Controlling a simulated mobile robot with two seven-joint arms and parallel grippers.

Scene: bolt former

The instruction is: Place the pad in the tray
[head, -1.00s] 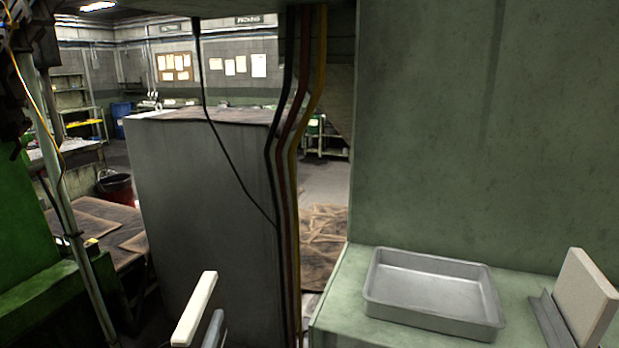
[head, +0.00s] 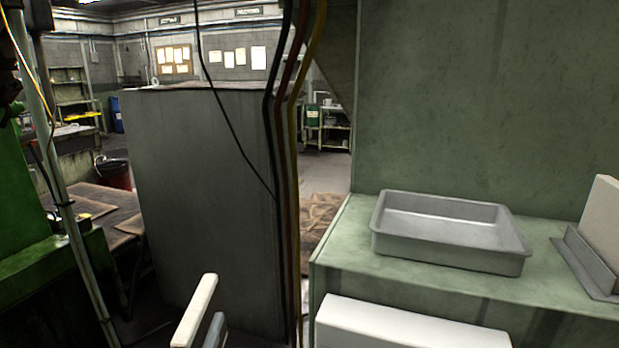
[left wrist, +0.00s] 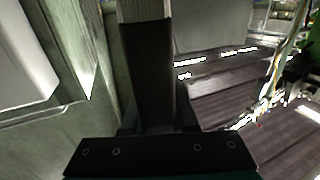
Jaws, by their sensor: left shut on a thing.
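A shallow grey metal tray (head: 450,256) stands on the pale green ledge, right of centre in the head view, and looks empty. My left gripper (head: 213,330) shows at the bottom, left of the tray and apart from it. It is shut on a pale slab, probably the pad (head: 194,312), seen nearly edge-on. One grey finger shows; the rest is below the frame. My right gripper is not in view.
The green ledge (head: 345,240) backs onto a green wall. A beige slab (head: 603,222) stands in a grey bracket (head: 584,262) right of the tray. A white box-like form (head: 410,328) lies below the ledge front. Cables (head: 283,200) hang beside a grey cabinet (head: 200,200).

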